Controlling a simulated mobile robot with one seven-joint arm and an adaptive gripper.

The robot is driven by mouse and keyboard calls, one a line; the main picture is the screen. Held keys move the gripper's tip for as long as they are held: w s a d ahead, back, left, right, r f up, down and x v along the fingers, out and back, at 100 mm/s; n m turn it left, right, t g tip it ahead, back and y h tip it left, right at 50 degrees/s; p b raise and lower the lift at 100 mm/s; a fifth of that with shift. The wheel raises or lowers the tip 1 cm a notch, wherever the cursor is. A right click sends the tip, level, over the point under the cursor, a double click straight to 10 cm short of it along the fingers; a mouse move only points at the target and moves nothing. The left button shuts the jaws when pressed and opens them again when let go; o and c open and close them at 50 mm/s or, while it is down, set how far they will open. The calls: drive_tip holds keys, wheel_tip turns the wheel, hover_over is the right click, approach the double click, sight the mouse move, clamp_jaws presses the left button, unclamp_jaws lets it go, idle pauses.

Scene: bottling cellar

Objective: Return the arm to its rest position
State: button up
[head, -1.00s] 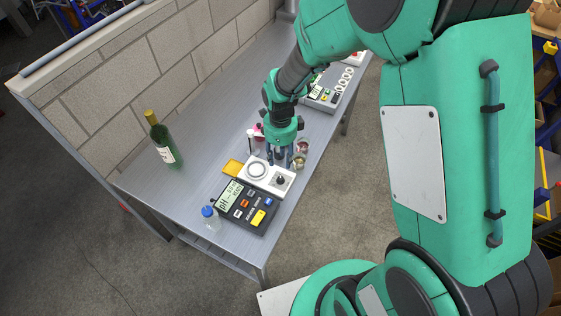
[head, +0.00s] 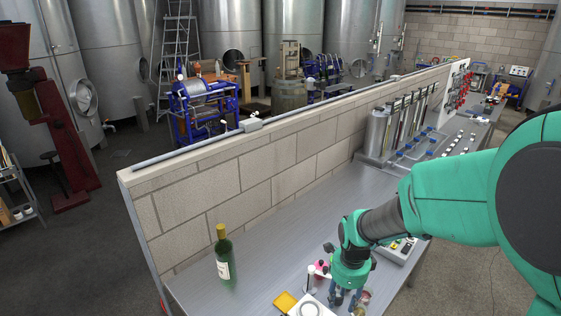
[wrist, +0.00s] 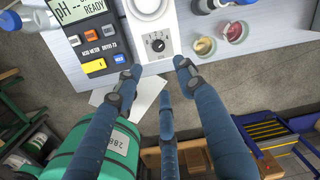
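My arm reaches over the grey metal bench from the right in the head view. My gripper (head: 345,300) points down over the bench near its front end. In the wrist view my gripper (wrist: 158,78) has its three blue fingers spread, with nothing between them; it is open. Beyond the fingertips lies the white stirrer (wrist: 157,25) with a black knob. The pH meter (wrist: 92,32) is left of it, its screen reading READY. Two small cups, one yellowish (wrist: 204,46) and one red (wrist: 234,32), stand right of the stirrer.
A green wine bottle (head: 223,262) stands on the bench by the block wall (head: 215,183). A yellow pad (head: 285,302) lies left of my gripper. A rack of glass tubes (head: 400,125) stands farther along the bench. Tall steel tanks (head: 232,35) fill the back.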

drive_tip(key=s+d+r+n+t+b, duration=0.1)
drive_tip(key=s+r+n+t, duration=0.1)
drive_tip(key=s+r+n, duration=0.8)
drive_tip(key=s+d+r+n+t+b, duration=0.1)
drive_tip(key=s+r+n+t, duration=0.2)
drive_tip(key=s+r+n, duration=0.8)
wheel_tip(320, 180, up, 4)
drive_tip(key=shift+r, duration=0.25)
drive_tip(key=shift+s, duration=0.1)
idle(0.7)
